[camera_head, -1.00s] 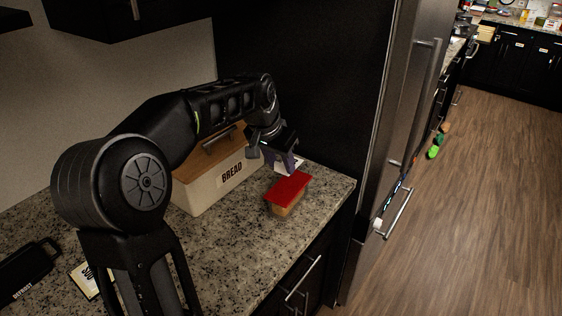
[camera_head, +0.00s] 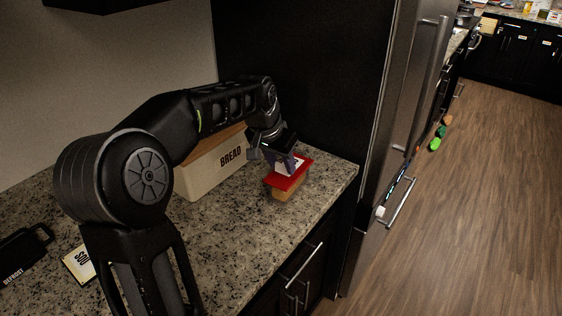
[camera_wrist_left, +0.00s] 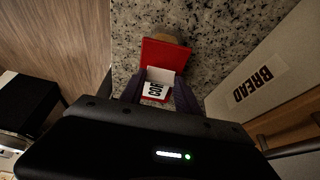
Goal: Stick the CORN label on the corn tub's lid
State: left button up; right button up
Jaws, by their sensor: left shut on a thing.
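The corn tub (camera_head: 288,191) stands on the granite counter near its front right corner, with a red lid (camera_head: 294,179) on top. My left gripper (camera_head: 288,166) is over the back part of the lid, shut on the white CORN label. In the left wrist view the label (camera_wrist_left: 157,86) shows black letters, partly covered by the gripper (camera_wrist_left: 160,100). The label overlaps the red lid (camera_wrist_left: 165,54) there. I cannot tell whether it touches the lid. My right gripper is not in view.
A cream BREAD box (camera_head: 205,172) with a wooden lid stands left of the tub. A yellow-edged card (camera_head: 78,264) and a black DEFROST item (camera_head: 22,256) lie at the counter's left. The fridge (camera_head: 405,100) stands to the right. Counter in front of the BREAD box is clear.

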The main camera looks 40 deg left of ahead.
pick_arm(q)
jog(key=shift+f+b, duration=0.45)
jog(key=shift+f, duration=0.15)
dwell(0.9)
dwell(0.3)
jog(key=o, duration=1.4)
jog(key=shift+c, duration=0.2)
notch_tip(320, 180, up, 6)
jog(key=p, duration=0.4)
jog(key=shift+p, duration=0.3)
